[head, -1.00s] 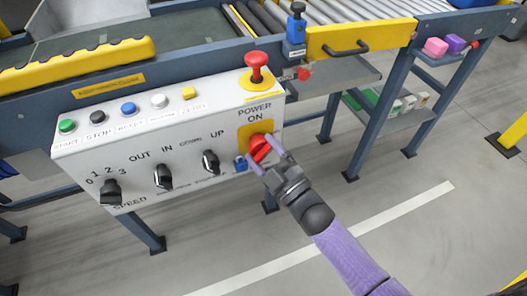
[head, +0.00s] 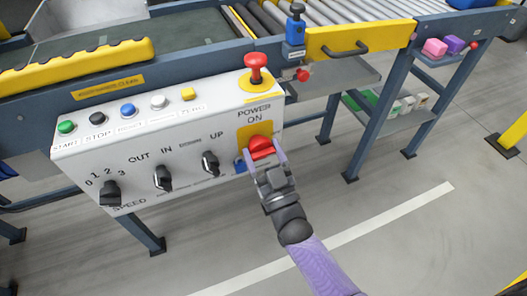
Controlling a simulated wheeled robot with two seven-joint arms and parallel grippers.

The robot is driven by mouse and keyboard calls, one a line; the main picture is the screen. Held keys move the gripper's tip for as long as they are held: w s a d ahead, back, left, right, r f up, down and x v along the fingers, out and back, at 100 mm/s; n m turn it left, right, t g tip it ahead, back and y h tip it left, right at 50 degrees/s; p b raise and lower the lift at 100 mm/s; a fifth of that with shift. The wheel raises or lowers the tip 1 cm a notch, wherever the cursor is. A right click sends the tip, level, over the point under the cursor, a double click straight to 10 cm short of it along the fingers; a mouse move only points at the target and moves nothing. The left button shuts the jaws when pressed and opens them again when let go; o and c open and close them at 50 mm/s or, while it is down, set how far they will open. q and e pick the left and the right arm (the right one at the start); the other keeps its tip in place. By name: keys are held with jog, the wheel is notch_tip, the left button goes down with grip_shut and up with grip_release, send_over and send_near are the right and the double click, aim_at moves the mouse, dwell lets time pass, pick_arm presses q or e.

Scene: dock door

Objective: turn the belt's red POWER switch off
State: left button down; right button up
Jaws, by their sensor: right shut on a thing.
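The red POWER switch (head: 261,146) sits on a yellow plate (head: 246,133) at the right end of the white control panel (head: 135,135). The word ON shows above it. Its red handle now lies nearly level across the panel face. My right gripper (head: 264,156) is shut on the red handle, one finger on each side, reaching up from below. The lower part of the switch and any lettering under it are hidden behind the gripper. My left gripper is not in view.
A red mushroom button (head: 257,68) stands on the panel just above the switch. A blue padlock-like piece (head: 240,165) is close to the gripper's left. Black knobs (head: 210,163) are further left. The floor below right is clear.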

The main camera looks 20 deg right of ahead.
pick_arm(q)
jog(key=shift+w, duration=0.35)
pick_arm(e)
jog(key=shift+m, duration=0.5)
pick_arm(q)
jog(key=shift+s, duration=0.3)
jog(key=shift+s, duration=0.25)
pick_arm(e)
jog(key=o, duration=1.1)
pick_arm(q)
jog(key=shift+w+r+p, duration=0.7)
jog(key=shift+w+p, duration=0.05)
jog(key=shift+p, duration=0.1)
pick_arm(e)
jog(key=v, duration=1)
jog(key=shift+a, duration=0.1)
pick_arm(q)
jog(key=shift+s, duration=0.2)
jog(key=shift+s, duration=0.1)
